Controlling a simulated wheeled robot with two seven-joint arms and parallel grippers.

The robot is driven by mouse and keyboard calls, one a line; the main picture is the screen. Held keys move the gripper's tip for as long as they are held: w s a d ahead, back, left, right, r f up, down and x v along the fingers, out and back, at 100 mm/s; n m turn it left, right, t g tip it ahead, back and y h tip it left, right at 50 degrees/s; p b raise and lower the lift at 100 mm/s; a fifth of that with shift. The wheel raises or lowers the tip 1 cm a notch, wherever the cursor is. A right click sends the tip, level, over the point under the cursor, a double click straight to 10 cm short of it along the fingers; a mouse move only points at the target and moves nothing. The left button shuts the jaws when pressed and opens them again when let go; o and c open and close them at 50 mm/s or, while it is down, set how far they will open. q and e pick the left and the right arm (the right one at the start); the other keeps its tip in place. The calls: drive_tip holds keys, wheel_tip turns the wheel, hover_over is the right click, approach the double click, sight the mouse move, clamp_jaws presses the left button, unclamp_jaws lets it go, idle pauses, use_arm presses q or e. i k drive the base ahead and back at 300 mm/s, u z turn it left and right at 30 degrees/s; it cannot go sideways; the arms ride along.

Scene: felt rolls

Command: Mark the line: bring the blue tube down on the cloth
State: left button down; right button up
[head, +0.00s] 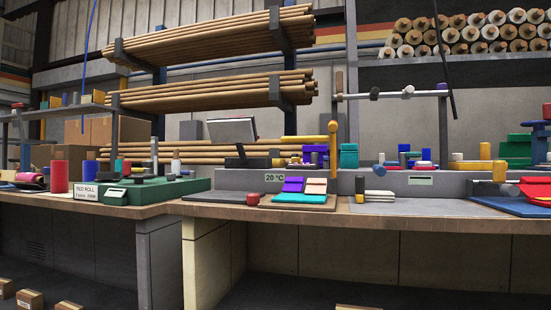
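Neither of my grippers shows in the head view. Several blue things are in sight and I cannot tell which is the blue tube. Short blue cylinders (404,148) stand on the raised grey shelf at the right.
The long workbench (330,208) has a grey front mat (430,208) with clear room. A green tray (150,190) and a red cylinder (59,176) are at the left. Boxes (30,299) lie on the floor.

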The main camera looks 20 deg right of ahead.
sight(380, 170)
drive_tip(key=u, duration=0.6)
drive_tip(key=i, duration=1.25)
drive_tip(key=z, duration=2.9)
